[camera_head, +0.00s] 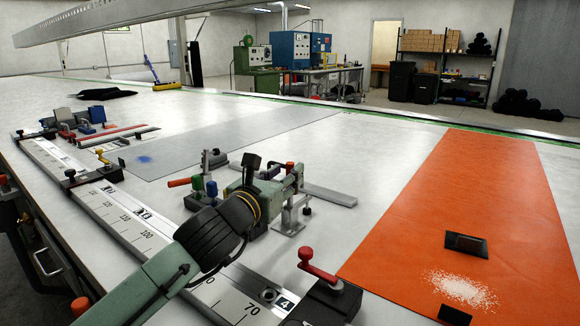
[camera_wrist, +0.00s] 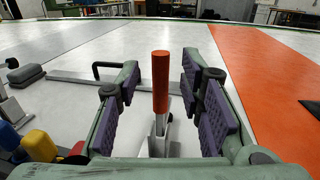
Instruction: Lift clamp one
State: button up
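A clamp with an upright red handle (camera_wrist: 160,82) and a grey metal base stands on the white table, straight ahead in the wrist view. My gripper (camera_wrist: 160,70) is open, with its purple-padded fingers on either side of the handle. Gaps show between the handle and both pads. In the head view my gripper (camera_head: 286,183) is over the table's middle. The clamp's metal base (camera_head: 292,216) shows below it, and most of the red handle is hidden behind the fingers. No label on this clamp can be read.
Blue and green handled tools (camera_head: 204,189) and a dark block (camera_wrist: 26,75) lie to the left. A flat grey bar (camera_head: 328,193) lies behind the clamp. A red-handled crank (camera_head: 318,265) sits on the front scale rail (camera_head: 120,212). An orange sheet (camera_head: 465,215) covers the right side.

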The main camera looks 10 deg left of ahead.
jog(key=shift+w+d, duration=0.15)
jog(key=shift+w, duration=0.55)
jog(key=shift+w+d, duration=0.15)
jog(key=shift+w, duration=0.55)
jog(key=shift+c, duration=0.2)
grip_shut()
